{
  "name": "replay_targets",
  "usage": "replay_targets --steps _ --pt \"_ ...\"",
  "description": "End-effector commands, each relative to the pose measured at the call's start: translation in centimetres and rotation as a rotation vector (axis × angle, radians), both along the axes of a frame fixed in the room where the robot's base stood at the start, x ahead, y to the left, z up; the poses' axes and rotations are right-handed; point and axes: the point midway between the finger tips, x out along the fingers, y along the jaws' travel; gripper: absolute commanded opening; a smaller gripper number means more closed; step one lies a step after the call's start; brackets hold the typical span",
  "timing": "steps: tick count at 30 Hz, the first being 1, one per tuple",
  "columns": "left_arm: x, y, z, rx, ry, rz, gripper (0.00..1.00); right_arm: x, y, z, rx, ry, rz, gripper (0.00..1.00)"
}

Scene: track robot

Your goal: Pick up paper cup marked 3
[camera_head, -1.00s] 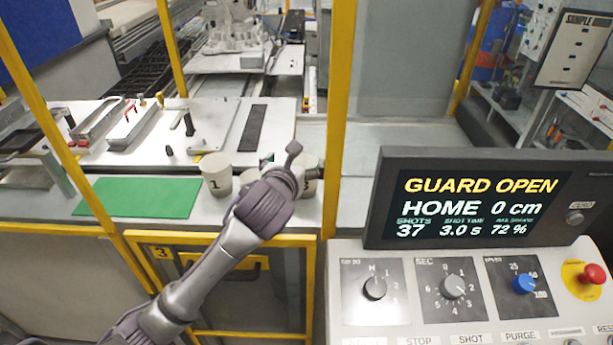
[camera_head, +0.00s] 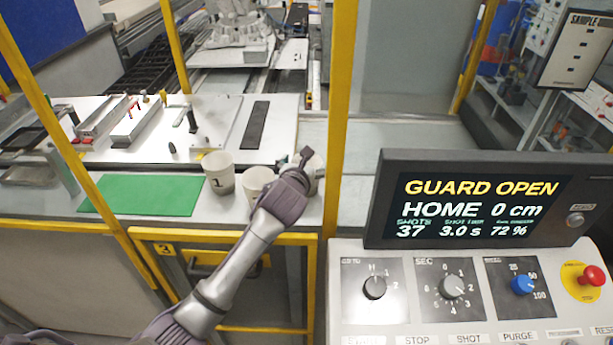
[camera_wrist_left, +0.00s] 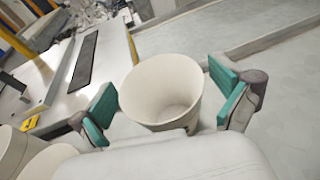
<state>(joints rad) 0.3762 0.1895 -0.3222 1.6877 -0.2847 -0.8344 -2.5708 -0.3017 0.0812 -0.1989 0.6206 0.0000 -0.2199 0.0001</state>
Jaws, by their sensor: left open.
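Three white paper cups stand on the ledge in the head view. The left cup (camera_head: 218,173) is marked 1. The middle cup (camera_head: 257,182) is partly covered by my arm, and its mark is hidden. The right cup (camera_head: 316,172) is mostly behind my left gripper (camera_head: 303,163), so its number cannot be read. In the left wrist view, my left gripper (camera_wrist_left: 166,105) is open, its teal pads on either side of an upright, empty cup (camera_wrist_left: 160,85). Gaps show between pads and cup. Two other cups are cut off at that view's lower left. My right gripper is out of view.
A green mat (camera_head: 145,195) lies left of the cups. A yellow guard post (camera_head: 338,110) rises close to the right cup. The control panel (camera_head: 470,205) stands at the right. A plate with clamps (camera_head: 150,125) lies behind the cups.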

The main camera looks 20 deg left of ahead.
Motion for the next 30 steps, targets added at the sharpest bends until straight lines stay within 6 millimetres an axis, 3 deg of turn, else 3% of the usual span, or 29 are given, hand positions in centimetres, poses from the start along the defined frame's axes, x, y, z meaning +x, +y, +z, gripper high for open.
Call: replay_targets --steps 5,11,23,30 --pt "0.0 0.0 0.0 0.000 0.000 0.000 0.98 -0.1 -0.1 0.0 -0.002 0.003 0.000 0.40" --pt "0.0 0.0 0.0 0.000 0.001 0.000 0.66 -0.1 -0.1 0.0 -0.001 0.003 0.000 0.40" --pt "0.0 0.0 0.4 0.001 -0.001 0.001 0.66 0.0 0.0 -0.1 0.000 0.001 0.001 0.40" --pt "0.1 0.1 4.7 0.004 -0.007 0.000 0.66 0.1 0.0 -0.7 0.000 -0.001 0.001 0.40"
